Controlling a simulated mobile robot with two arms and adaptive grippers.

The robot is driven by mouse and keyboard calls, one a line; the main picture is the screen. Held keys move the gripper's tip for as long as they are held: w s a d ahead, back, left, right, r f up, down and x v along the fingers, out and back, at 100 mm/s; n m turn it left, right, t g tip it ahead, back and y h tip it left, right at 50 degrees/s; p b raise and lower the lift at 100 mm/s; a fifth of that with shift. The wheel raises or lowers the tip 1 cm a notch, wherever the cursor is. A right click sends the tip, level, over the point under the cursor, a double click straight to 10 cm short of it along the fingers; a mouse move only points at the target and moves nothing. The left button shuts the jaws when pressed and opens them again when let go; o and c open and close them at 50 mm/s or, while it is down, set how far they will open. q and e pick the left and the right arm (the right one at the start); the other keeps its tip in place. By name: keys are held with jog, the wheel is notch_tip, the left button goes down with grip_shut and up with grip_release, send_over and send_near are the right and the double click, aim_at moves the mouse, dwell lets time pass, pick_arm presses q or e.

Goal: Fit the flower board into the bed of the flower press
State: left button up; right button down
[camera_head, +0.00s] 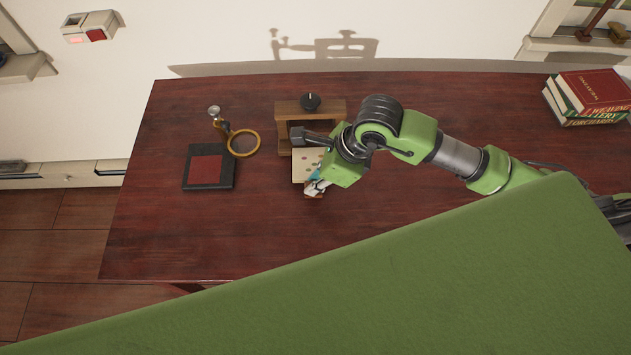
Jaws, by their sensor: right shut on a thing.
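The flower press (334,107) is a wooden frame with a dark round knob on top. It stands on the dark red table, back of centre. The flower board (299,174) is a pale panel with small coloured spots, in front of the press opening. My right gripper (314,187) is shut on the flower board near its front edge. The arm hides the board's right part and much of the press's right side. I cannot tell how far the board reaches into the bed. My left gripper is not in view.
A black block with a red top (207,168) lies left of the press. A brass ring on a handled stand (243,143) is between them. Several stacked books (590,96) lie at the back right. The table (180,235) is clear at the front left.

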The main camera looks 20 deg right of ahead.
aim_at(308, 148)
jog(key=shift+w+d+b, duration=0.4)
jog(key=shift+w+b, duration=0.15)
jog(key=shift+w, duration=0.85)
jog(key=shift+w+d+b, duration=0.35)
jog(key=shift+w+b, duration=0.15)
jog(key=shift+w, duration=0.85)
jog(key=shift+w+d+b, duration=0.4)
jog(key=shift+w+b, duration=0.15)
jog(key=shift+w, duration=0.85)
jog(key=shift+w, duration=0.15)
jog(key=shift+w+d, duration=0.2)
jog(key=shift+w, duration=0.25)
jog(key=shift+w+d+b, duration=0.1)
jog(key=shift+w+b, duration=0.25)
jog(key=shift+b, duration=0.05)
jog(key=shift+w+r, duration=0.1)
jog(key=shift+r, duration=0.05)
jog(key=shift+d+b, duration=0.1)
jog(key=shift+b, duration=0.25)
jog(key=c, duration=1.9)
grip_release()
